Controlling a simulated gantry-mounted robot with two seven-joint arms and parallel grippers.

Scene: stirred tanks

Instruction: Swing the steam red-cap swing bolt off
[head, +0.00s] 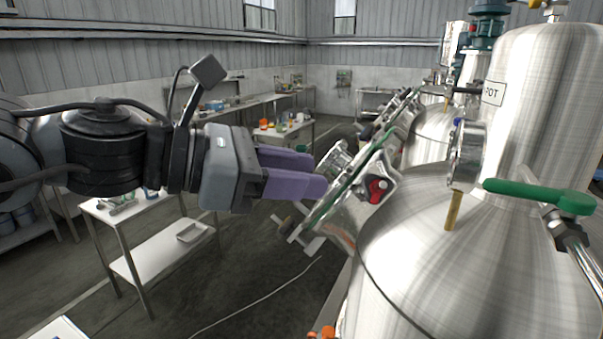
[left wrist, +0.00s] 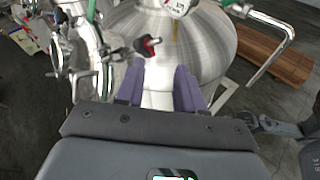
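The red-cap swing bolt (head: 377,190) sits at the edge of the tilted round hatch (head: 345,185) on the steel tank's shoulder. In the left wrist view the red cap (left wrist: 148,45) shows beyond and a little left of the fingertips. My left gripper (head: 318,174) points at the hatch from the left, its purple fingers short of the red cap in the left wrist view. The fingers (left wrist: 170,76) are spread with nothing visible between them. Whether a fingertip touches the hatch rim cannot be told.
The steel tank (head: 440,270) fills the right side. A pressure gauge (head: 467,150) and a green-handled valve (head: 540,195) stand above its shoulder. More tanks with hatches stand behind. A white bench (head: 150,255) is at the left. The floor between is mostly clear.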

